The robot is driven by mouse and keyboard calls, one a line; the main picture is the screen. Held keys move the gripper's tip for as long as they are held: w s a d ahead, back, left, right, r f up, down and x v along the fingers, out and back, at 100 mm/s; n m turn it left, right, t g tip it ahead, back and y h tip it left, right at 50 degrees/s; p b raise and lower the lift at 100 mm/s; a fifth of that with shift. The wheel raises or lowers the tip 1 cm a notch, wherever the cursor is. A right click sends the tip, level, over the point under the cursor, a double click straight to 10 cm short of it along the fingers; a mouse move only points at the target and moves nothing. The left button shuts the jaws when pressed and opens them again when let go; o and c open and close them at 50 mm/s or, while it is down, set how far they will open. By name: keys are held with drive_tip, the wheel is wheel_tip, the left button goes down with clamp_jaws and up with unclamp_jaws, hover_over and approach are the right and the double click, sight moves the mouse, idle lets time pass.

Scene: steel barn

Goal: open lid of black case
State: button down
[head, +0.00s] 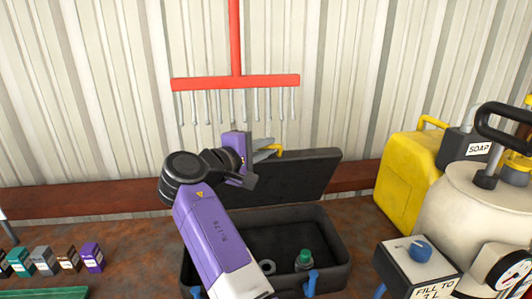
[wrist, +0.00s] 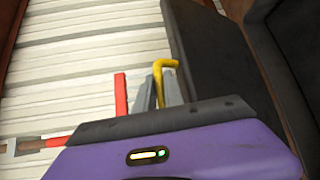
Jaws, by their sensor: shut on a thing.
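The black case (head: 335,262) stands on the rusty bench with its lid (head: 310,172) raised and leaning back toward the wall. The lid also shows in the wrist view (wrist: 205,55) as a dark slab. A yellow handle (head: 277,149) is at the lid's upper edge; its bent end shows in the wrist view (wrist: 164,68). My gripper (head: 266,150) is at that edge with its grey fingers (wrist: 158,92) shut on the yellow handle. My arm hides the left part of the case.
Inside the case are a green-capped bottle (head: 304,261) and a grey ring (head: 267,267). A red rake (head: 235,83) hangs on the wall just above my gripper. A yellow jug (head: 405,180) and a white tank (head: 465,215) stand right. Small coloured boxes (head: 68,259) are at left.

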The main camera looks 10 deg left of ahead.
drive_tip(key=shift+w, duration=0.1)
idle(0.3)
drive_tip(key=c, duration=1.7)
unclamp_jaws()
drive_tip(key=shift+a, duration=0.1)
drive_tip(key=b+v, duration=0.1)
drive_tip(key=v, duration=0.6)
drive_tip(key=shift+s+a+r+b, duration=0.1)
drive_tip(key=shift+s+a+b, duration=0.1)
drive_tip(key=shift+s+b, duration=0.15)
